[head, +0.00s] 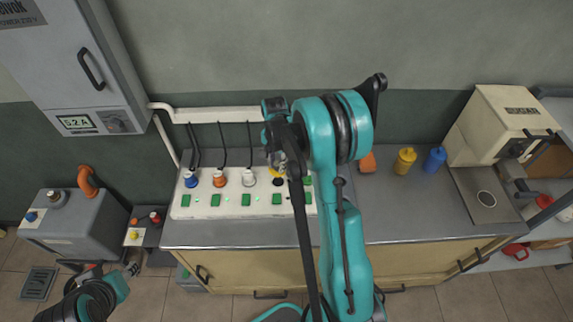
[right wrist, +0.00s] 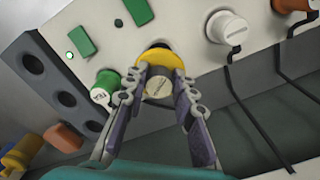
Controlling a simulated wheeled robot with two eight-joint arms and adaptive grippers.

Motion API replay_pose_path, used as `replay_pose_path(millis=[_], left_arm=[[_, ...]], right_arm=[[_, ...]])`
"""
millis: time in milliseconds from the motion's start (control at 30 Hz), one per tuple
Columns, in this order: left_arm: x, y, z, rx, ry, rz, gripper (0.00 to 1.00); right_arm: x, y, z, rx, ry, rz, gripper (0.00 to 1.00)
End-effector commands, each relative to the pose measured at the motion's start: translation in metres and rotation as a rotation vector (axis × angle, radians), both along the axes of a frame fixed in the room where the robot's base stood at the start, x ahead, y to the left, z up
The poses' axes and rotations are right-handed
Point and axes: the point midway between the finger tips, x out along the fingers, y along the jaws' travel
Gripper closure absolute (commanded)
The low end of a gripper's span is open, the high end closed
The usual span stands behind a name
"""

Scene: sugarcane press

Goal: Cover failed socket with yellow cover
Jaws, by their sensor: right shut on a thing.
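The white socket panel (head: 225,207) stands on the counter, with a row of sockets and green buttons. My right gripper (right wrist: 158,92) is shut on the yellow cover (right wrist: 178,60), with one finger on each side of its pale round end. The cover is right at a dark socket (right wrist: 158,46) on the panel, partly over it. I cannot tell whether it is seated. In the head view my right arm partly hides this spot, where a dark socket (head: 278,182) shows. My left gripper (head: 132,269) is low at the left, away from the panel; its jaws are too small to judge.
Blue (head: 191,180), orange (head: 219,179) and white (head: 248,178) plugs with black cables sit left of that socket. A green plug (right wrist: 106,84) and a grey holed rack (right wrist: 40,62) are close on its other side. Yellow (head: 405,160) and blue (head: 434,160) bottles stand farther right.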

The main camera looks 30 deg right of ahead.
Motion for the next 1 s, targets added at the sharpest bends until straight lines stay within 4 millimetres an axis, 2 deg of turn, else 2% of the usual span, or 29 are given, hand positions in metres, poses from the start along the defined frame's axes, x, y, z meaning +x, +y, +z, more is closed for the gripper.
replay_pose_path(millis=[267, 633, 1000], left_arm=[[0.0, 0.0, -0.011, 0.0, 0.0, 0.0, 0.6], [0.0, 0.0, -0.035, 0.0, 0.0, 0.0, 0.6], [0.0, 0.0, -0.036, 0.0, 0.0, 0.0, 0.6]], right_arm=[[0.001, 0.0, -0.017, 0.0, 0.0, -0.001, 1.0], [0.001, 0.0, -0.054, 0.0, 0.0, -0.001, 1.0], [0.001, 0.0, -0.058, 0.0, 0.0, -0.001, 1.0]])
